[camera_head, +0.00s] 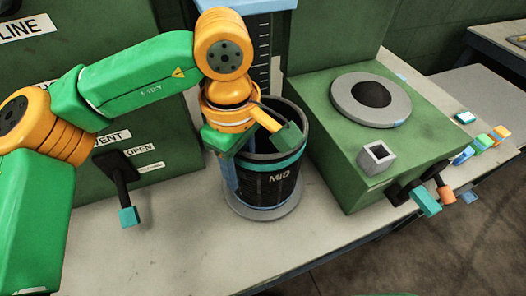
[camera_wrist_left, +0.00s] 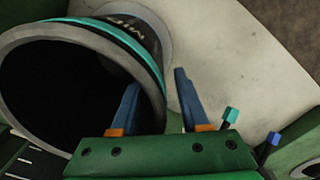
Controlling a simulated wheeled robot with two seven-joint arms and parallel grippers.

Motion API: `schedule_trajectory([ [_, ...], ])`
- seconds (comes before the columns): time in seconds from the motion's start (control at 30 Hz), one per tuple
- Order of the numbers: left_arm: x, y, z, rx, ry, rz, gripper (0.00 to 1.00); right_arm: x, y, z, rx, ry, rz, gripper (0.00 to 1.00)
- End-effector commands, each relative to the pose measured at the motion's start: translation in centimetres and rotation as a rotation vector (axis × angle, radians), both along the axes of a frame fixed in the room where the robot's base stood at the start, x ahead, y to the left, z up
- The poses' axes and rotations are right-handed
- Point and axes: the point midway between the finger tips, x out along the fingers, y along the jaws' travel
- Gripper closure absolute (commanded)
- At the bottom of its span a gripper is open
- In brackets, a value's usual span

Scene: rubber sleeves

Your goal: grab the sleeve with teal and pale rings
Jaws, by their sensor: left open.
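The sleeve (camera_head: 270,187) is a black upright cylinder marked MID, with a teal ring below its pale grey rim. It stands on a round grey base (camera_head: 263,213) on the bench. My left gripper (camera_head: 232,168) is at its upper left and hides part of the rim. In the left wrist view the sleeve's teal ring (camera_wrist_left: 105,27) and dark open mouth show large at left. There my left gripper (camera_wrist_left: 157,77) is open. One blue finger shows against the mouth and the other against the bench, with the sleeve wall between them in the picture. Contact is unclear.
A green box (camera_head: 420,142) with a grey ring (camera_head: 345,107), a small square socket (camera_head: 377,160) and teal- and orange-tipped levers stands to the right. A green panel with a teal-tipped lever (camera_head: 128,217) is at left. The front bench surface (camera_head: 170,250) is clear.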

Motion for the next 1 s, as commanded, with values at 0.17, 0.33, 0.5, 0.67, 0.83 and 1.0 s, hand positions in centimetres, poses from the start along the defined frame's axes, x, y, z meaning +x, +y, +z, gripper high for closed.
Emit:
schedule_trajectory([
  [0.17, -0.03, -0.04, -0.35, -0.001, 0.000, -0.001, 0.55, 0.01, -0.01, 0.01, 0.000, 0.000, 0.000, 1.00],
  [0.33, -0.02, -0.05, -0.33, -0.001, 0.000, 0.000, 0.85, 0.02, -0.01, 0.00, 0.000, -0.001, 0.000, 1.00],
  [0.5, -0.02, -0.04, -0.32, -0.001, 0.000, 0.000, 1.00, 0.04, 0.00, 0.00, 0.000, -0.001, 0.000, 1.00],
  [0.67, -0.02, -0.04, -0.32, -0.001, 0.000, 0.000, 1.00, 0.06, 0.00, 0.01, 0.000, -0.001, 0.000, 1.00],
  [0.83, 0.00, -0.04, -0.31, -0.001, 0.000, 0.000, 1.00, 0.07, 0.01, 0.01, 0.000, -0.002, 0.000, 1.00],
  [1.0, 0.00, -0.04, -0.31, -0.001, 0.000, 0.001, 1.00, 0.09, 0.01, 0.01, 0.000, -0.002, 0.000, 1.00],
])
